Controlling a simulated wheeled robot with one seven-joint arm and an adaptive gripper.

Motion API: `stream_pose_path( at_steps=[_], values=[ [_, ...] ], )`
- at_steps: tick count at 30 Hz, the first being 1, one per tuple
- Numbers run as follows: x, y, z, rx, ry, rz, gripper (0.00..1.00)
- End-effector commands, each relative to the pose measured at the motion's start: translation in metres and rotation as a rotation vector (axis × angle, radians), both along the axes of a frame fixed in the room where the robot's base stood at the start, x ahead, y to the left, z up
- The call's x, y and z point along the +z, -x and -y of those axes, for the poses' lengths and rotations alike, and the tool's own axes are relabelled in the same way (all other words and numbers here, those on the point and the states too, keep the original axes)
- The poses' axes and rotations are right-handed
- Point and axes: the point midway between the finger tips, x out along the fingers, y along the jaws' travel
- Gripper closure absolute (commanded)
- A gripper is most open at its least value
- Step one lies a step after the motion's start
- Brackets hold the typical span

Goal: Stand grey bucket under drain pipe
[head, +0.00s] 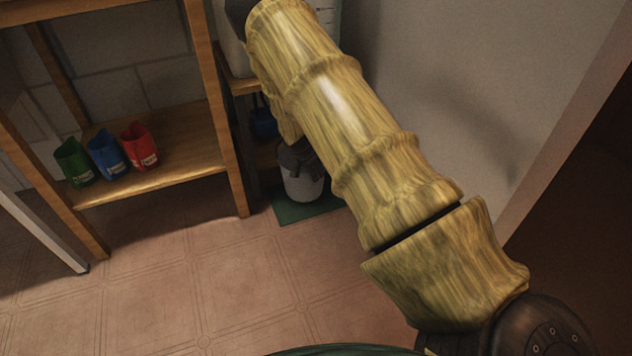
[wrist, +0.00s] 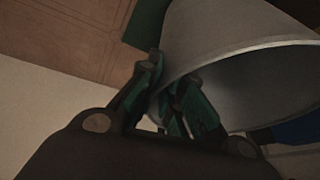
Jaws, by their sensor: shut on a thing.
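The grey bucket (head: 302,187) is at or just above the green mat (head: 292,213) on the floor, right of the wooden rack; I cannot tell whether its base touches. It looks about upright. My gripper (head: 298,156) is at its top, partly hidden by my arm. In the wrist view, the bucket (wrist: 235,45) shows its wall and wide rim, and my gripper (wrist: 178,98) is shut on the rim, with fingers on both sides of the wall. A corner of the mat (wrist: 147,22) shows beyond it. I cannot make out the drain pipe; my arm covers much of that area.
The wooden rack (head: 222,120) stands close on the left, with green (head: 75,162), blue (head: 108,155) and red (head: 139,147) containers on its shelf. A dark blue thing (head: 262,118) is behind the bucket. A pale wall (head: 430,80) is to the right. The tiled floor in front is clear.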

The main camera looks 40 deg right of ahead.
Motion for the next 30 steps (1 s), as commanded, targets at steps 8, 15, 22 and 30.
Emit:
stream_pose_path(
  at_steps=[8, 15, 22, 30],
  values=[
    [-0.030, 0.000, 0.000, -0.001, 0.000, 0.000, 1.00],
    [-0.030, 0.000, 0.000, -0.002, 0.000, 0.001, 1.00],
    [-0.033, 0.000, 0.000, 0.000, 0.000, 0.000, 0.87],
    [-0.033, 0.001, 0.000, -0.001, 0.000, -0.001, 0.71]
  ],
)
